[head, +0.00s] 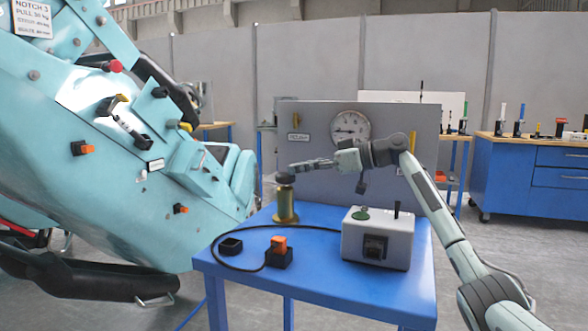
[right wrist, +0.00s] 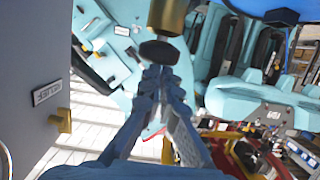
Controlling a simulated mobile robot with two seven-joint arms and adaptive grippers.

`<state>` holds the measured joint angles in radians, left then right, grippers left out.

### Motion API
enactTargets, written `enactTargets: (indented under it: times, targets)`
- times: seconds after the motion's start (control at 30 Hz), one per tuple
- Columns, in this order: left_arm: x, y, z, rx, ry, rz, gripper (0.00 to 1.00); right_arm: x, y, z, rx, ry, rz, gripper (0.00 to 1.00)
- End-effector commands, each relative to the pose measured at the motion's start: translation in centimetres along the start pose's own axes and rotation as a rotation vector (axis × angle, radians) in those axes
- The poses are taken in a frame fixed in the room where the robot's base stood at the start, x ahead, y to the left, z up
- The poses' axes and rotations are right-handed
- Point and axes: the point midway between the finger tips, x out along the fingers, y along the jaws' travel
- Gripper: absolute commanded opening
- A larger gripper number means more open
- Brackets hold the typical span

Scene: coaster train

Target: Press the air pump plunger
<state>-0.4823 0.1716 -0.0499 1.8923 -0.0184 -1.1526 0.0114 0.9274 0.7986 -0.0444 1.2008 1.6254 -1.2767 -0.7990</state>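The air pump is a brass cylinder (head: 286,206) with a dark round plunger knob (head: 285,178) on top, standing upright on the blue table. In the right wrist view the brass body (right wrist: 168,15) and the dark knob (right wrist: 160,52) show at the top. My right gripper (head: 294,166) reaches in from the right, its fingers nearly level, with the tips just above the knob. In the right wrist view its fingertips (right wrist: 161,75) are together and overlap the knob's edge. Nothing shows between them. I cannot tell whether they touch the knob. My left gripper is out of view.
The blue table (head: 330,284) also bears a grey control box (head: 378,238), a black socket with an orange top (head: 279,250), an empty black socket (head: 230,246) and a cable. A gauge panel (head: 300,150) stands behind. The teal coaster train (head: 90,150) is at left.

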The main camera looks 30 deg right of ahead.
Motion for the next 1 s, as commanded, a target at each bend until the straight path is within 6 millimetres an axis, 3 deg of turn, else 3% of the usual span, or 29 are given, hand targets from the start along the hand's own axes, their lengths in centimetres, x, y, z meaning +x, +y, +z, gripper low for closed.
enactTargets:
  times: [0.2, 0.43, 0.6, 1.0]
  targets:
    - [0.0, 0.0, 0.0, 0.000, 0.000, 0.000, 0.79, -5.1, 0.2, 0.3, 0.001, -0.008, 0.008, 0.00]
    - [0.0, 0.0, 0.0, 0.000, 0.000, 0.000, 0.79, -9.1, 0.2, 0.0, 0.000, -0.002, 0.009, 0.00]
    - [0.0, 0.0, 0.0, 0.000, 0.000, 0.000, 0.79, -10.3, 0.1, -0.1, -0.001, 0.000, 0.007, 0.00]
    - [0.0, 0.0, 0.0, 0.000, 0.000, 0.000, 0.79, -10.5, 0.1, -0.2, -0.002, 0.002, 0.007, 0.00]
